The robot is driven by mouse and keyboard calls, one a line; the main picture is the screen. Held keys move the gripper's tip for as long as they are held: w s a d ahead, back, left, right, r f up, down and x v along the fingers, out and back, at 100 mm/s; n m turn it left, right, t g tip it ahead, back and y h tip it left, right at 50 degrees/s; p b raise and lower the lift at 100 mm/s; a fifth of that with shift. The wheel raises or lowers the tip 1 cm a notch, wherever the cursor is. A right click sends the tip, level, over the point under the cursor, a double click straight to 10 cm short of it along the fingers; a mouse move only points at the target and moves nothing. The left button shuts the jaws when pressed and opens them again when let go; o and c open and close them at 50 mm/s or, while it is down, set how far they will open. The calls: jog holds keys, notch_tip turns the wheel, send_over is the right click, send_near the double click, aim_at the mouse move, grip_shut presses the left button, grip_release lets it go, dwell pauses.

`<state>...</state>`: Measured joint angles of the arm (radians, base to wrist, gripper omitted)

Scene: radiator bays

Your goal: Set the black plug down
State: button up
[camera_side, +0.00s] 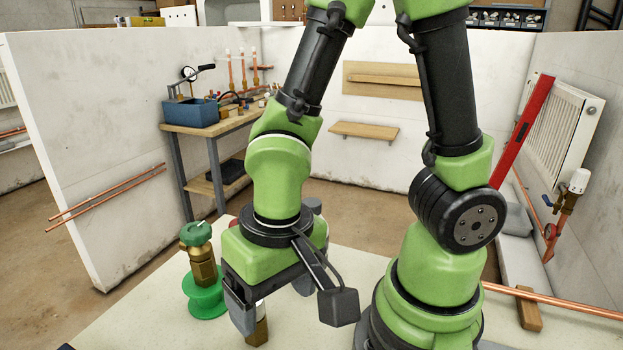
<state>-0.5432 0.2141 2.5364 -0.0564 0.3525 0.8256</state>
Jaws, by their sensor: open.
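My gripper (271,308) points down low over the pale bench top (150,325), with its jaws apart. A brass fitting with a white upper part (258,328) stands on the bench just beside the nearer finger and partly behind it. I cannot tell whether it is between the fingers. I cannot make out a black plug; my gripper and arm hide part of the bench.
A brass valve with a green cap (197,252) stands on a green spool-shaped holder (205,299), close left of my gripper. A copper pipe (560,303) rests on a wood block (529,312) at right. A dark edge (66,347) shows at bottom left.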

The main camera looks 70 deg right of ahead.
jog(key=s+d+r+t, duration=0.1)
jog(key=d+r+t, duration=0.2)
jog(key=r, duration=0.5)
jog(key=s+d+r+t+y, duration=0.1)
jog(key=d+r+t, duration=0.2)
jog(key=r, duration=0.4)
jog(key=shift+d+r+n, duration=0.3)
jog(key=shift+d+r, duration=0.1)
jog(key=shift+d, duration=0.3)
